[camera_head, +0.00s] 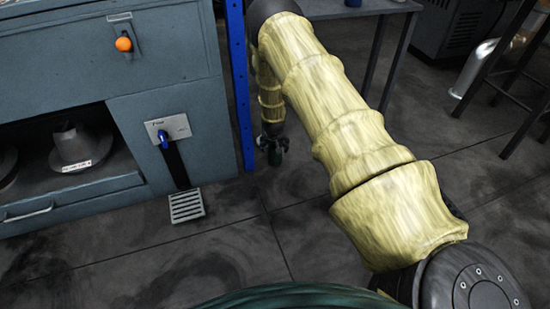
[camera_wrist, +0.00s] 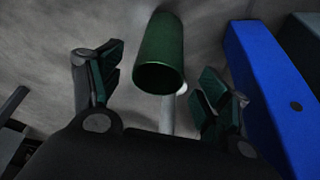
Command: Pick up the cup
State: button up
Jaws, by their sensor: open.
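A dark green cylinder, which looks like the cup (camera_wrist: 160,45), shows in the wrist view in the upper middle, with one dark round end toward me. My gripper (camera_wrist: 162,68) is open, with one finger to the left of the cup and one to the right. Gaps show on both sides, so the fingers do not appear to touch it. In the head view my gripper (camera_head: 271,142) hangs beside the blue post, small and partly shadowed. A small dark green shape just below it may be the same cup (camera_head: 275,158). What the cup rests on is unclear.
A blue post (camera_head: 240,90) stands just left of my gripper; it fills the right of the wrist view (camera_wrist: 265,85). A grey-blue machine (camera_head: 165,60) stands farther left. A table (camera_head: 345,10) is behind. The floor (camera_head: 240,235) in front is clear.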

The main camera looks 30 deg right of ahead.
jog(key=b+x, duration=0.2)
jog(key=x, duration=0.3)
jog(key=shift+f, duration=0.1)
jog(key=shift+c, duration=0.2)
jog(key=c, duration=1.2)
